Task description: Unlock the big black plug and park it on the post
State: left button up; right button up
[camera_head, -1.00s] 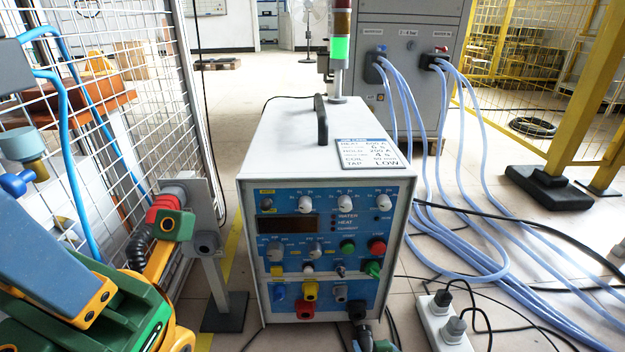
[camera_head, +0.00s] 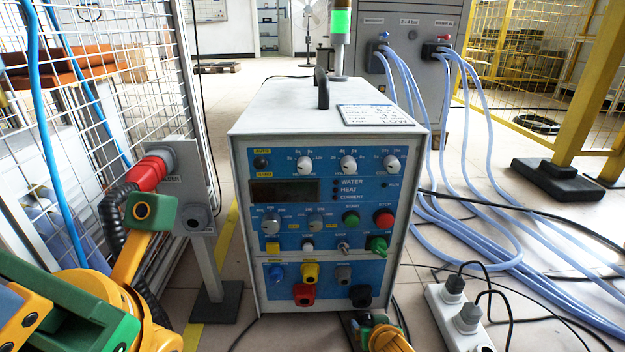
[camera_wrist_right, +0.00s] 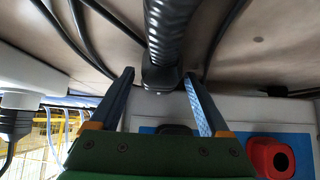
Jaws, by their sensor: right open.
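The big black plug (camera_wrist_right: 160,78), on a ribbed black hose, shows in the right wrist view. It lies between the two blue fingers of my right gripper (camera_wrist_right: 160,76); the gripper is open with a gap on each side. A black socket (camera_head: 360,296) is low on the heater's front, right of a red socket (camera_head: 304,294). I cannot tell whether the plug touches it. The grey post (camera_head: 207,265) stands left of the heater, with a red plug (camera_head: 152,172) at its top and a dark round holder (camera_head: 195,217) below. My left gripper (camera_head: 30,315) is partly in view; its fingertips are unclear.
The heater (camera_head: 325,225) fills the middle. A wire-mesh fence (camera_head: 150,95) is on the left. Blue hoses (camera_head: 450,215) and a white power strip (camera_head: 455,315) with black cables lie on the right. Bare floor separates the post from the heater.

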jog(key=shift+p, duration=0.6)
dwell(0.9)
grip_shut()
dwell(0.4)
jog(key=shift+s+p, duration=1.25)
jog(key=shift+s, duration=0.1)
jog(key=shift+s+p, duration=1.05)
jog(key=shift+s, duration=0.6)
